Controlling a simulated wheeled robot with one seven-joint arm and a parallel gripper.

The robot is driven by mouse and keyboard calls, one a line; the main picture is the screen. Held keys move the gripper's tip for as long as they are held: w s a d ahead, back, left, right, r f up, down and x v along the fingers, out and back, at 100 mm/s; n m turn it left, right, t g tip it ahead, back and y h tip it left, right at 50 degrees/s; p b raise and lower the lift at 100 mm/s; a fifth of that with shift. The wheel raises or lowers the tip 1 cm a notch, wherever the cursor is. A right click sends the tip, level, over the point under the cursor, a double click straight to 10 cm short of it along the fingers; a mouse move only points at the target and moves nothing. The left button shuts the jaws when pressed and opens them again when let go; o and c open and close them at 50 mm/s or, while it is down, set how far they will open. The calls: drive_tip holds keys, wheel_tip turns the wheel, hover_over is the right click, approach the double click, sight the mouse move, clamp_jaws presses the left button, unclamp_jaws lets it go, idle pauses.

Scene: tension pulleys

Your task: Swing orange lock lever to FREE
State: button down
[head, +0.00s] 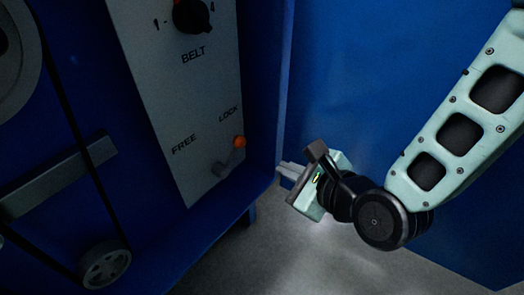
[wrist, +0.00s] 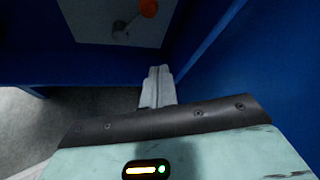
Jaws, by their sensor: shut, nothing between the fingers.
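The lock lever (head: 228,160) is a short grey arm with an orange knob (head: 239,142) at its tip. It is mounted low on the pale panel, and its knob points up and right, just below the word LOCK. FREE is printed up and left of the lever. In the wrist view the orange knob (wrist: 148,8) shows at the top edge, with the grey lever arm (wrist: 121,29) to its left. My gripper (head: 281,173) is to the right of the lever in the head view, apart from it. Its fingers (wrist: 157,88) are together and empty.
The pale panel (head: 160,85) sits in a blue frame (head: 268,90) whose edge stands between it and my gripper in the head view. A black BELT knob (head: 192,15) is higher up. A belt and pulley (head: 104,264) are at left. Grey floor (head: 290,250) lies below.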

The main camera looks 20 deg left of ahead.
drive_tip(key=b+x, duration=0.4)
drive_tip(key=x, duration=0.6)
drive_tip(key=r+p, duration=0.1)
drive_tip(key=s+a+r+p, duration=0.1)
drive_tip(key=r+p, duration=0.1)
drive_tip(key=shift+s+a+r, duration=0.2)
drive_tip(key=shift+a+r, duration=0.05)
drive_tip(key=shift+r, duration=0.05)
drive_tip(key=shift+s+a+r+n+t, duration=0.15)
drive_tip(key=shift+s+r+n+t, duration=0.1)
drive_tip(key=shift+s+n+t, duration=0.15)
drive_tip(key=n+t+b, duration=0.5)
drive_tip(key=n+b, duration=0.2)
hover_over(225, 170)
drive_tip(key=v, duration=0.4)
drive_tip(key=shift+s+r+y+b, duration=0.15)
drive_tip(key=shift+s+y+b, duration=0.15)
drive_tip(key=shift+s+b, duration=0.05)
drive_tip(key=shift+s, duration=0.2)
